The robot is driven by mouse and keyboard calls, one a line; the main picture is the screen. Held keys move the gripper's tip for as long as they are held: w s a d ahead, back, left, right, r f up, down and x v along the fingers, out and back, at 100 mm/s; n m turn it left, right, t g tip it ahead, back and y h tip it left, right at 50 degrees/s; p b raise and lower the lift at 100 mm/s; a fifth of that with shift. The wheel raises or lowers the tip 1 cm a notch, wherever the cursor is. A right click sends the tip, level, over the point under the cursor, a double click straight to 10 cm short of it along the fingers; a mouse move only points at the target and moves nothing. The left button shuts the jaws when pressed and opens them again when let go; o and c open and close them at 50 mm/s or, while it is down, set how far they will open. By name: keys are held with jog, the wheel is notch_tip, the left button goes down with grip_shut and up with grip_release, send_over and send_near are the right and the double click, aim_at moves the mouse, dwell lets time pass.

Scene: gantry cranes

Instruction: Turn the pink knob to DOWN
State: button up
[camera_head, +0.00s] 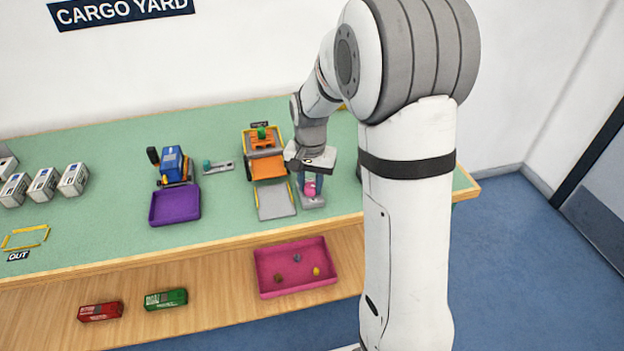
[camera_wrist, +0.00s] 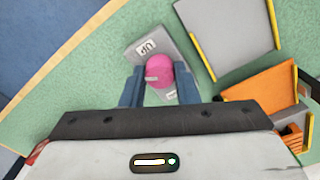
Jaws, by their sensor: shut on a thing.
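The pink knob (camera_head: 310,189) stands on a small grey plate (camera_head: 313,203) on the green table, right of the orange crane's ramp. In the wrist view the pink knob (camera_wrist: 159,70) sits between the two blue fingers of my gripper (camera_wrist: 160,88), which is shut on it. A white pointer mark shows on the knob's left side. The plate's UP label (camera_wrist: 147,47) shows beyond the knob. Another label, partly hidden near the right finger, cannot be read. In the head view my gripper (camera_head: 310,178) reaches down onto the knob from above.
An orange crane (camera_head: 264,165) with a grey ramp (camera_head: 275,200) stands close left of the knob. Further left are a blue crane (camera_head: 172,165) with a purple tray (camera_head: 175,206), and a small grey lever plate (camera_head: 218,168). A pink tray (camera_head: 262,275) lies on the lower shelf.

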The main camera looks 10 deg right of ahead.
jog(key=n+p, duration=0.1)
jog(key=n, duration=0.4)
jog(key=shift+n, duration=0.3)
jog(key=n, duration=0.6)
jog(key=shift+p, duration=0.4)
jog(key=n, duration=0.6)
jog(key=shift+n+p, duration=0.3)
jog(key=n, duration=0.5)
jog(key=shift+n, duration=0.3)
jog(key=o, duration=1)
jog(key=shift+c, duration=0.2)
jog(key=shift+r, duration=0.1)
